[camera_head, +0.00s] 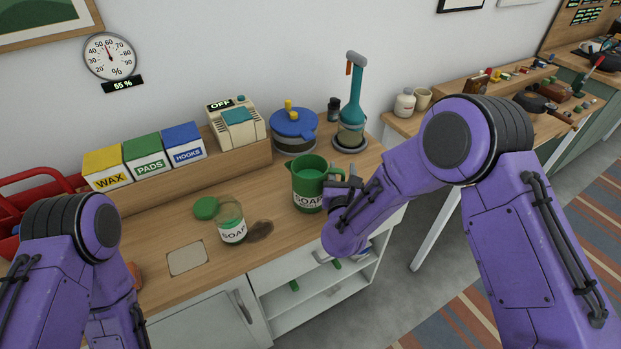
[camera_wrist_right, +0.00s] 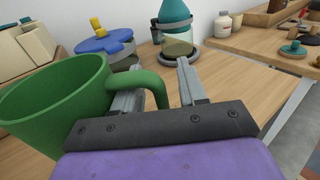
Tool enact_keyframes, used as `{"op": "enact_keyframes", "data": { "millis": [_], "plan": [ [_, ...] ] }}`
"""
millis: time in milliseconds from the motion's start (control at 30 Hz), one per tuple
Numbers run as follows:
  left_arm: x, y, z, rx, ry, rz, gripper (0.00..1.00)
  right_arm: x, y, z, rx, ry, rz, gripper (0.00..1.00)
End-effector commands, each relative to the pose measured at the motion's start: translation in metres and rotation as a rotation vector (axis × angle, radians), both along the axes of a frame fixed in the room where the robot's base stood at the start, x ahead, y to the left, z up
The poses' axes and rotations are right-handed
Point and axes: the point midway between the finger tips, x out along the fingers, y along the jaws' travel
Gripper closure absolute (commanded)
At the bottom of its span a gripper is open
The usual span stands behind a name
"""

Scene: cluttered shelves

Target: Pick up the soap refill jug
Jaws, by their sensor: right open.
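The green soap refill jug (camera_head: 308,190) stands upright on the wooden counter, with a white SOAP label and its handle toward the right. My right gripper (camera_head: 350,182) is at the handle side. In the right wrist view the jug (camera_wrist_right: 55,105) fills the left side. There my right gripper's two fingers (camera_wrist_right: 158,78) are apart, and the green handle (camera_wrist_right: 158,88) passes between them, one finger inside the loop and one outside. I cannot tell whether either finger touches the handle. My left arm shows at the lower left, but its gripper is out of frame.
A glass SOAP jar (camera_head: 231,222) stands left of the jug, near a green lid (camera_head: 205,208) and a brown patch (camera_head: 259,230). Behind are a blue-lidded pot (camera_head: 293,126) and a teal-topped dispenser (camera_head: 352,105). The counter's front edge is close to my right forearm.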

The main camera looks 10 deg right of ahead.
Motion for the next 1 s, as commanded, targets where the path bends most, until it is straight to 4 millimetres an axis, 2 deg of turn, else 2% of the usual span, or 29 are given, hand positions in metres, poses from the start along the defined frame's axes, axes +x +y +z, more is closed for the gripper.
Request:
{"op": "enact_keyframes", "data": {
  "millis": [200, 333, 1000],
  "plan": [
    [-0.0001, 0.0000, -0.0005, 0.000, 0.000, 0.000, 0.05, 0.0011, -0.0017, -0.0013, -0.001, 0.001, -0.001, 0.58],
    [-0.0001, 0.0000, -0.0005, 0.000, 0.000, 0.000, 0.05, 0.0009, -0.0016, -0.0012, -0.001, 0.001, -0.001, 1.00],
    [-0.0001, 0.0000, -0.0005, 0.000, 0.000, 0.000, 0.05, 0.0007, -0.0014, -0.0012, -0.001, 0.001, -0.001, 1.00]
  ]
}}
